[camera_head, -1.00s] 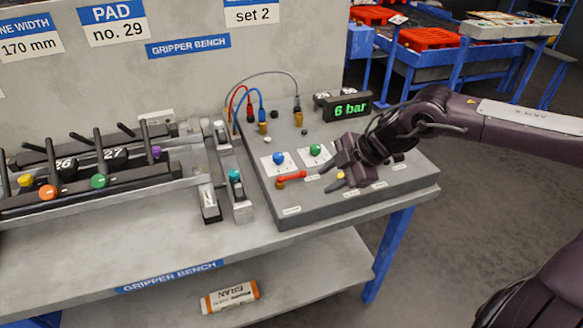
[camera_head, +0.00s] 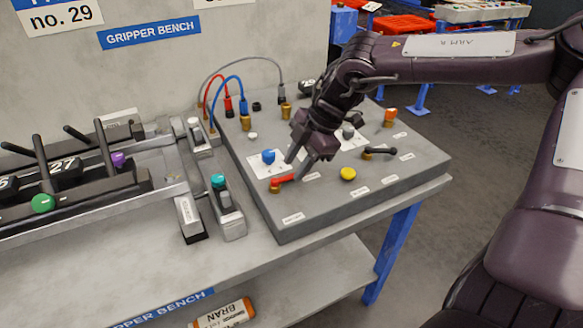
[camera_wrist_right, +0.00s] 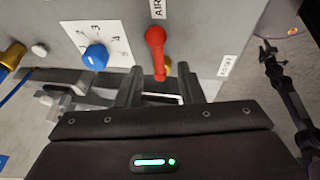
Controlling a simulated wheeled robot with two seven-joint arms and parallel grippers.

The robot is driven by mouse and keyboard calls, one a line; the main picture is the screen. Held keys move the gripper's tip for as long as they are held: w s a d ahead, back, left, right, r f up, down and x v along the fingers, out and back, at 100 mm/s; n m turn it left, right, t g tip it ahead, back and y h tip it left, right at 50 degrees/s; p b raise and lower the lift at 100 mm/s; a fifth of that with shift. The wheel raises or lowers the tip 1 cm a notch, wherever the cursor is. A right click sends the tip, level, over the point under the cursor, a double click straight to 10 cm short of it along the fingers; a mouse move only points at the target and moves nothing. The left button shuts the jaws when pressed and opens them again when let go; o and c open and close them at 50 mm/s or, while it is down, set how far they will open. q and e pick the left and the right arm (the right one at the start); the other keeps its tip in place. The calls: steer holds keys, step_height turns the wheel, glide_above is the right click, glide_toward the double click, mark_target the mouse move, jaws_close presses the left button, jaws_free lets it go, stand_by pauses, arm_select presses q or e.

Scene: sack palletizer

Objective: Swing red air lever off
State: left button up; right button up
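The red air lever (camera_head: 284,179) lies on the grey panel, beside the blue knob, on a brass fitting at its left end in the head view. In the right wrist view the red lever (camera_wrist_right: 156,50) reaches down between my two fingertips. My right gripper (camera_head: 305,158) is low over the panel at the lever; in the wrist view its fingers (camera_wrist_right: 160,82) are apart, one each side of the lever, with gaps visible. Contact is not clear. A dark arm, apparently mine, shows at the wrist view's right edge; its gripper state is unclear.
The blue knob (camera_head: 268,157) is close to the red lever. A yellow button (camera_head: 348,174) and black lever (camera_head: 379,152) are to the right. Hoses (camera_head: 241,100) rise behind. A teal-topped clamp (camera_head: 221,190) stands left of the panel. The panel's front strip is clear.

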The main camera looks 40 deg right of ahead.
mark_target(287, 180)
steer(key=shift+w+a+f, duration=0.15)
steer(key=shift+w+f, duration=0.05)
steer(key=shift+f, duration=0.45)
steer(key=shift+w+a+f, duration=0.1)
steer(key=shift+a+f, duration=0.05)
steer(key=shift+f, duration=0.1)
steer(key=shift+a+f, duration=0.1)
steer(key=shift+f, duration=0.1)
arm_select(q)
steer(key=shift+w+r, duration=0.15)
steer(key=shift+w, duration=0.75)
arm_select(e)
jaws_close()
